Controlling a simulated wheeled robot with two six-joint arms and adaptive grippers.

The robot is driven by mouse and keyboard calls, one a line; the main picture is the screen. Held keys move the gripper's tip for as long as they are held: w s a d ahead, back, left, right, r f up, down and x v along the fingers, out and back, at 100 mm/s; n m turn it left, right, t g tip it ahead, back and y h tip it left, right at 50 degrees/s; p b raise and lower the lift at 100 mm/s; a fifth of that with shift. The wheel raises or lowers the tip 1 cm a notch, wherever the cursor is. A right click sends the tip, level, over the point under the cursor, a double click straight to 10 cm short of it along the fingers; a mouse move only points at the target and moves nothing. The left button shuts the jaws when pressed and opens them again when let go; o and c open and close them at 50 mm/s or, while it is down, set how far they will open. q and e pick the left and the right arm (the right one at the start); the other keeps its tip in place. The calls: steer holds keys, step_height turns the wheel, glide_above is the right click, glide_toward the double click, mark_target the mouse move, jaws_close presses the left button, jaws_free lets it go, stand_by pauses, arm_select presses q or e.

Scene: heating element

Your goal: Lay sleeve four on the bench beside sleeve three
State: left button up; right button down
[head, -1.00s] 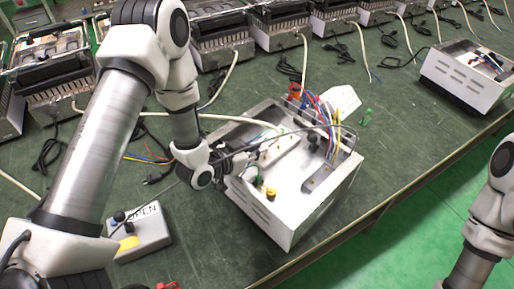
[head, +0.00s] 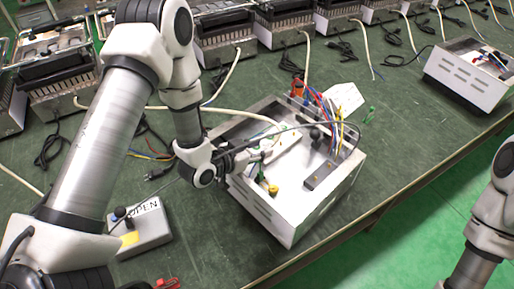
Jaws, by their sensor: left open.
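An open white metal box (head: 290,215) stands on the green bench (head: 405,130), with coloured wires and terminals inside. A small green piece (head: 369,114) lies on the bench just right of the box; it may be a sleeve, but no number is readable. My left gripper (head: 262,160) is over the left part of the box, open, near the pale block and a yellow knob (head: 273,190). Its fingertips are small and partly lost against the wires. I cannot tell sleeve three from sleeve four. My right arm shows at the right edge; its gripper is out of view.
A grey control box (head: 140,228) marked OPEN sits at the lower left. Several heater units line the back, with cables on the bench. Another white box (head: 470,75) stands at the right.

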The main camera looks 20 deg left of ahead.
arm_select(q)
steer(key=shift+r+p, duration=0.3)
steer(key=shift+r, duration=0.15)
steer(key=shift+s+a+r, duration=0.1)
steer(key=shift+s+r, duration=0.05)
steer(key=shift+r, duration=0.15)
steer(key=p+v, duration=0.3)
steer(key=v, duration=0.9)
steer(key=s+f+n+g+y, duration=0.1)
steer(key=s+f+g, duration=0.3)
steer(key=s+f, duration=0.2)
steer(key=s+d+f+n+g+y, duration=0.1)
steer(key=s+f+g, duration=0.4)
steer(key=f, duration=0.5)
steer(key=shift+s+f+n+y, duration=0.2)
steer(key=shift+s+n+y, duration=0.25)
steer(key=shift+y, duration=0.25)
steer(key=shift+o, duration=0.5)
steer(key=s+f+g, duration=0.1)
steer(key=s, duration=0.1)
steer(key=s+f+n+g+y, duration=0.1)
steer(key=s, duration=0.1)
steer(key=s+f+n+g+y, duration=0.1)
steer(key=s, duration=0.2)
steer(key=shift+s+a+f, duration=0.15)
steer(key=shift+a+f, duration=0.05)
steer(key=shift+a+n, duration=0.1)
steer(key=shift+n, duration=0.15)
